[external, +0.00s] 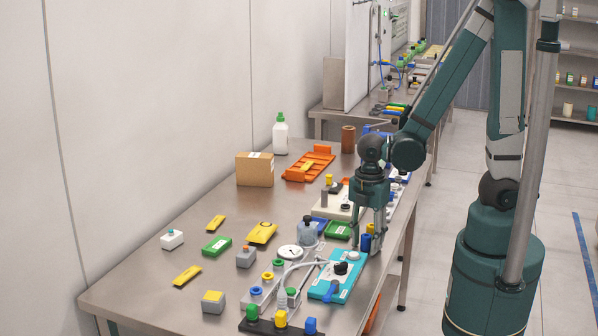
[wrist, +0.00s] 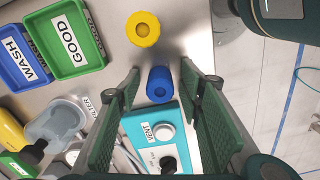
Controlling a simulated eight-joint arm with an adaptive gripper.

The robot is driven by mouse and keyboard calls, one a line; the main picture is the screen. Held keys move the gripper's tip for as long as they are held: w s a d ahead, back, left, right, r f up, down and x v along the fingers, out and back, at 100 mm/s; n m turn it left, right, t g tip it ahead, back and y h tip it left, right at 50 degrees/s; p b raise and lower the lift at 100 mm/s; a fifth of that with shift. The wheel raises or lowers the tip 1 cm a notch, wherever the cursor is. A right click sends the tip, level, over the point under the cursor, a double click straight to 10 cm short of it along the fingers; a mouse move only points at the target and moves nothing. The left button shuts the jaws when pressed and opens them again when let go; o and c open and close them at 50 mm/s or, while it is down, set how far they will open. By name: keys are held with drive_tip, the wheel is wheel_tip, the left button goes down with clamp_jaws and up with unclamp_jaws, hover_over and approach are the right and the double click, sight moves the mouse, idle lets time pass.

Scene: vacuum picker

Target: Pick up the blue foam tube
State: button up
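The blue foam tube (wrist: 159,86) stands upright on the steel table, its hollow end facing the wrist camera. It also shows in the external view (external: 366,244), low by my fingers. My gripper (wrist: 161,72) is open and empty, pointing down. In the wrist view the tube appears between the two green fingers, towards their tips. In the external view my gripper (external: 369,238) is over the table's right side. I cannot tell exactly how far the fingertips are above the tube's base.
A yellow tube (wrist: 142,29) stands just beyond the blue one. A teal VENT board (wrist: 138,122) with knobs lies close on the near side. Green GOOD (wrist: 88,62) and blue WASH (wrist: 20,72) trays are to the left. The table's edge is close on the right.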

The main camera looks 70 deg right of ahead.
sight(367, 236)
idle(0.3)
drive_tip(key=c, duration=0.9)
drive_tip(key=shift+o, duration=0.2)
drive_tip(key=shift+r, duration=0.25)
drive_tip(key=shift+r+p, duration=1.3)
drive_tip(key=shift+r, duration=3.45)
